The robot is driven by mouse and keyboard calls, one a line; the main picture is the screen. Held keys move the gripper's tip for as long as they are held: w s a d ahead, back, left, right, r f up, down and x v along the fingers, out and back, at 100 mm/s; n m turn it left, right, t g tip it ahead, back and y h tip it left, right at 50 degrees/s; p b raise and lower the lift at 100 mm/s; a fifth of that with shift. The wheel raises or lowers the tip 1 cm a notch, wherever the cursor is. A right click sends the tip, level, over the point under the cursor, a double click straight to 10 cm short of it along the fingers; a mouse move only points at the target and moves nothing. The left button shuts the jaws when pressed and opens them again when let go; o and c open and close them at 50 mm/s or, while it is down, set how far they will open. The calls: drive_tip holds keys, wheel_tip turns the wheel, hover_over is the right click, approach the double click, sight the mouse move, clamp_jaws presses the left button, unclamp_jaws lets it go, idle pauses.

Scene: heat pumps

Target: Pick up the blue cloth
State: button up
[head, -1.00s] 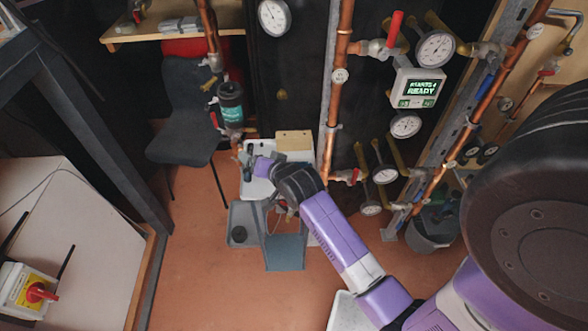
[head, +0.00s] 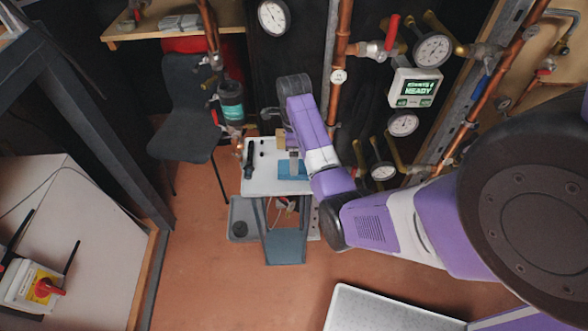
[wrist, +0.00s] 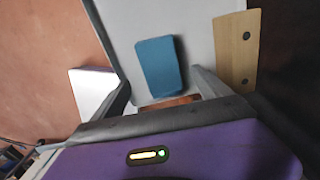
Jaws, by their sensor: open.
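The blue cloth (head: 291,170) is a flat, folded rectangle lying on the white top of a small cart (head: 262,184). In the wrist view the blue cloth (wrist: 160,67) lies ahead of my gripper (wrist: 163,88), roughly between the lines of its two fingers. The fingers are apart with nothing between them. The cloth's near edge is close to the gripper, and I cannot tell the exact height gap. In the head view my arm comes from the right and its end hangs over the cart top, partly hiding the cloth's surroundings.
A wooden block (wrist: 237,50) lies right of the cloth on the cart. A black tool (head: 249,158) lies at the cart's left. Copper pipes (head: 336,80) with gauges and valves stand behind and right. A dark chair (head: 184,120) stands left.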

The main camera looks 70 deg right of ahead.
wheel_tip(320, 180, down, 6)
drive_tip(key=shift+p, duration=0.35)
drive_tip(key=shift+c, duration=0.2)
drive_tip(key=c, duration=1.4)
